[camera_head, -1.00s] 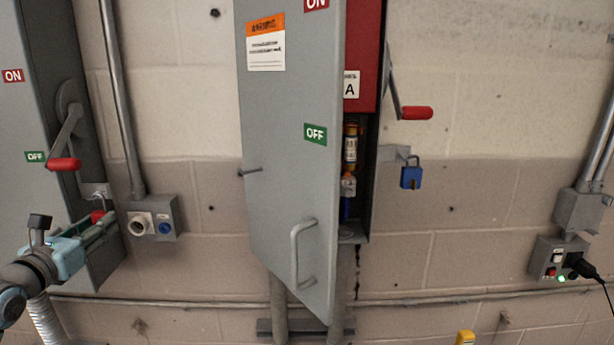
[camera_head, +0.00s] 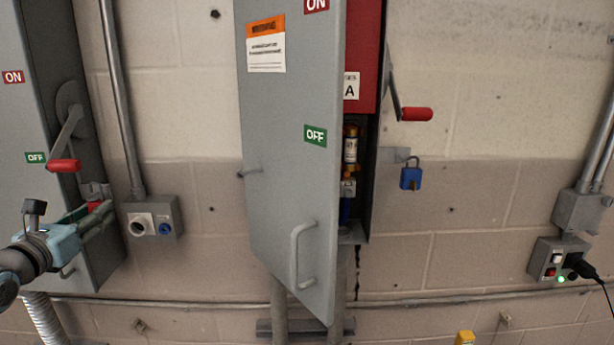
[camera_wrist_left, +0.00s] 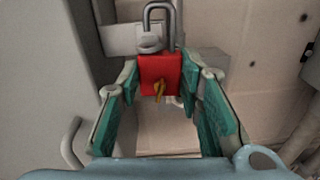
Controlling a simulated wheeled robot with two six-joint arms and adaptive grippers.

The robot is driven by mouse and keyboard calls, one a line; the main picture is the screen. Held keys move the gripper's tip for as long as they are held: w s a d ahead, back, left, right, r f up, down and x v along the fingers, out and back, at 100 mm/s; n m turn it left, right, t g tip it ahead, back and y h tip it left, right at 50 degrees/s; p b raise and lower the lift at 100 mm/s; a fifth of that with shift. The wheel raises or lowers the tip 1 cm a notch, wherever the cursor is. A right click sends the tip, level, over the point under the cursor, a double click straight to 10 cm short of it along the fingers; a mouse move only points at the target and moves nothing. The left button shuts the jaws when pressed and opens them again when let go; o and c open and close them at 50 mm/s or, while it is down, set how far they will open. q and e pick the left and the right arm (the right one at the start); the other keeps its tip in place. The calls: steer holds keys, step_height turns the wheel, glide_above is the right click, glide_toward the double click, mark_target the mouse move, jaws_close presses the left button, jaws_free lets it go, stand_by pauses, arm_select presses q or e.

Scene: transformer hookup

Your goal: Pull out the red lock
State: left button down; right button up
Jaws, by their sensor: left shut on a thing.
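The red lock (camera_wrist_left: 160,70) is a padlock with a brass key in its lower face and a grey shackle. In the left wrist view its body sits between the fingertips of my left gripper (camera_wrist_left: 161,78), which is shut on it. The shackle rises in front of a grey hasp plate (camera_wrist_left: 119,38); I cannot tell whether it still passes through it. In the head view, the red lock (camera_head: 95,207) shows only as a small red patch behind the fingers of my left gripper (camera_head: 98,217), beside the left cabinet. My right gripper is not in view.
The left grey cabinet (camera_head: 30,110) has a red-gripped lever (camera_head: 64,165) above the gripper. A socket box (camera_head: 153,220) is close on the right. The middle cabinet's door (camera_head: 290,160) hangs ajar. A blue padlock (camera_head: 411,177) hangs at its right side.

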arm_select(q)
steer(key=shift+d+f, duration=0.1)
steer(key=shift+d, duration=1.9)
steer(key=s+b, duration=0.5)
